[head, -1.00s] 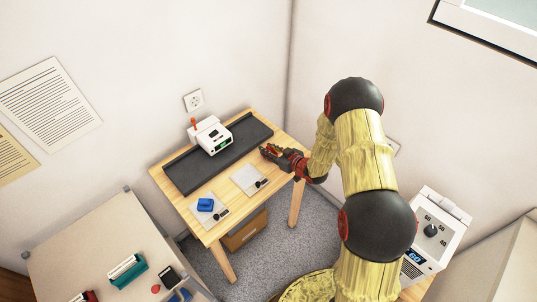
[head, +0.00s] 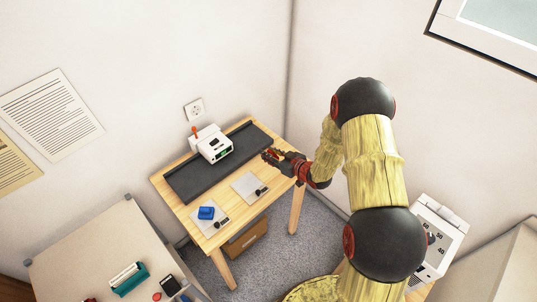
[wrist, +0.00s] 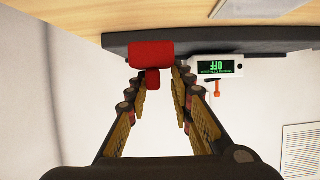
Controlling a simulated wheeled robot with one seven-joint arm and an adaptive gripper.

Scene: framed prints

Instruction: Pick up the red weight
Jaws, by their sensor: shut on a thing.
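The red weight (wrist: 152,54) shows in the wrist view as a wide red block with a narrower knob. My gripper (wrist: 160,82) is shut on it, with the knob between the fingertips. In the wrist view the wide part overlaps the edge of the dark mat; I cannot tell whether it touches anything. In the head view my gripper (head: 267,155) is at the right end of the wooden table (head: 181,205), beside the dark mat (head: 190,181). The weight is too small there to make out clearly.
A white device (head: 211,143) with a green display stands on the mat; its display (wrist: 221,67) reads OFF. A blue weight (head: 206,212) sits on the left pale plate. The right plate (head: 246,184) has a small black item. A grey table (head: 75,245) stands nearby.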

